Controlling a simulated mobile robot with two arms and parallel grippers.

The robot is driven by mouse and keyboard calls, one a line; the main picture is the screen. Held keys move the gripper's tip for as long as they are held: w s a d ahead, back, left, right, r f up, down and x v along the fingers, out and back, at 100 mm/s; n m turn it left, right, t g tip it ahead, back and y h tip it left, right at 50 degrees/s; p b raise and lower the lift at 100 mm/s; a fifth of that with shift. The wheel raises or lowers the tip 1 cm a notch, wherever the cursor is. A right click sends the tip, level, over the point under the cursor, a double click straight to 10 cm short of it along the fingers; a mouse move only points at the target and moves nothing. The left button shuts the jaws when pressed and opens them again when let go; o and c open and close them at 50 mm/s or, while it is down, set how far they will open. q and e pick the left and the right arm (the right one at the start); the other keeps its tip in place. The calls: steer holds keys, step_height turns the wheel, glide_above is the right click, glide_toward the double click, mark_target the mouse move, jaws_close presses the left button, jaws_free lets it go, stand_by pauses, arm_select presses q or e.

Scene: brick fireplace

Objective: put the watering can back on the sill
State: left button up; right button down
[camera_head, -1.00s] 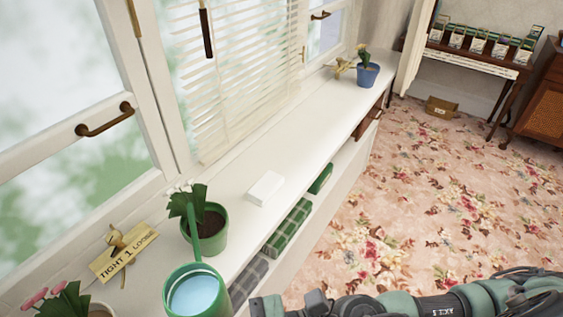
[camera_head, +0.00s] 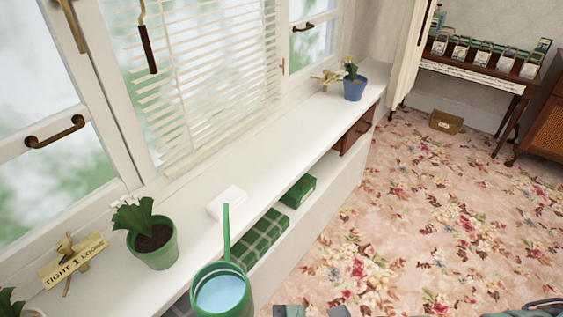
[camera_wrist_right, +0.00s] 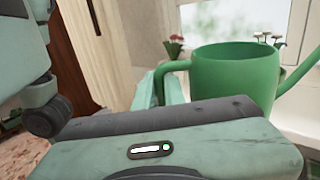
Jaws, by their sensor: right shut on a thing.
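The green watering can (camera_head: 222,299) is in the bottom middle of the head view, upright, with water inside and its thin spout pointing up the picture. It overlaps the front edge of the white sill (camera_head: 292,138); I cannot tell its height above it. My right gripper (camera_wrist_right: 172,90) is shut on the can's handle in the right wrist view, where the can's body (camera_wrist_right: 235,75) and spout also show. In the head view only a bit of the right gripper shows at the bottom edge. My left gripper is not in view.
On the sill stand a green pot with white flowers (camera_head: 153,245), a small sign (camera_head: 74,262), a white box (camera_head: 227,203) and a blue pot (camera_head: 353,88) at the far end. Bare sill lies between the white box and blue pot. A shelf below holds green boxes (camera_head: 262,238).

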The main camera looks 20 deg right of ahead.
steer(key=shift+w+t, duration=0.2)
steer(key=shift+t, duration=0.1)
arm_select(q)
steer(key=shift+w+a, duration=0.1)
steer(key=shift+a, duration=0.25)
arm_select(e)
steer(key=w+d+f+m+t+h, duration=0.1)
steer(key=w+d+m+t+h, duration=0.5)
steer(key=d, duration=0.4)
steer(key=w+d+f+m+t+h, duration=0.2)
steer(key=w+d+m+t+h, duration=0.4)
steer(key=d+m+h, duration=0.3)
steer(key=shift+d+t+h, duration=0.4)
steer(key=shift+d+h, duration=0.75)
steer(key=shift+h, duration=0.05)
steer(key=shift+a, duration=0.1)
steer(key=shift+s, duration=0.15)
steer(key=shift+d, duration=0.2)
